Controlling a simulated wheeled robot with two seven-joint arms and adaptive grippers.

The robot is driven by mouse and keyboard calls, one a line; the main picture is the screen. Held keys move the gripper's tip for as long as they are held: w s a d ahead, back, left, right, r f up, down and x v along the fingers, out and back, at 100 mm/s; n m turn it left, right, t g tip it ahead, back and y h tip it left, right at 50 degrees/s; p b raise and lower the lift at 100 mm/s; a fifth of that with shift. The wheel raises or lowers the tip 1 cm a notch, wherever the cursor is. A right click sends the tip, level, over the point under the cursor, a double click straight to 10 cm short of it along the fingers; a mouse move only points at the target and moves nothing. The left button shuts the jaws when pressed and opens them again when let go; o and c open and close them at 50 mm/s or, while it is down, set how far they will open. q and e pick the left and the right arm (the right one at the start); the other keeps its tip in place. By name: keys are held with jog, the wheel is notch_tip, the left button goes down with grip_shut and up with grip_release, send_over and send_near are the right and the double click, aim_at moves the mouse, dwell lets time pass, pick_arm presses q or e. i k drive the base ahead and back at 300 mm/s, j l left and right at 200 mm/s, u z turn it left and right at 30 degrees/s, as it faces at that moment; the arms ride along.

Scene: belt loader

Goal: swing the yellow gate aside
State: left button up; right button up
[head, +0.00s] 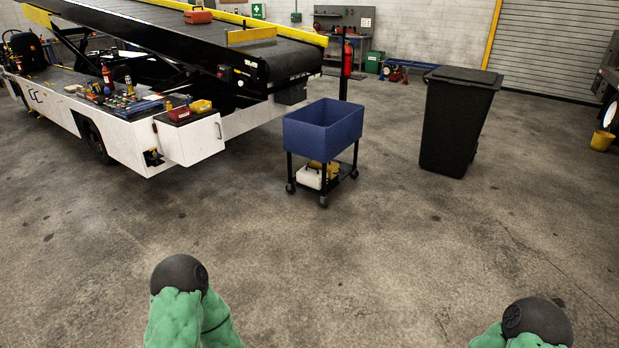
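The yellow gate (252,36) is a short upright yellow plate. It stands on the dark belt (210,35) of the belt loader, near the belt's right end, and appears to reach partly across it. A small orange-red case (198,16) lies on the belt farther up to the left, behind the gate. Only green-covered parts of my two arms with dark round joints show at the bottom edge, far from the loader. Neither of my grippers is in view.
A blue tub cart (322,130) stands right of the white loader body (140,140). A black bin (455,125) stands farther right. Tools and small bins crowd the loader's deck. The concrete floor in front of me is clear.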

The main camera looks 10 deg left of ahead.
aim_at(233, 37)
jog(key=i+j+u, duration=0.45)
jog(key=j, duration=0.2)
jog(key=i+j+u, duration=0.9)
jog(key=i, duration=0.15)
jog(key=i+u, duration=0.45)
jog(key=i, duration=2.15)
jog(key=i+z, duration=0.25)
jog(key=i, duration=0.2)
jog(key=i+j+z, duration=0.2)
jog(key=i, duration=0.25)
jog(key=i+j+z, duration=0.25)
jog(key=i, duration=0.15)
jog(key=i+j+z, duration=0.2)
jog(key=i, duration=0.25)
jog(key=j, duration=0.1)
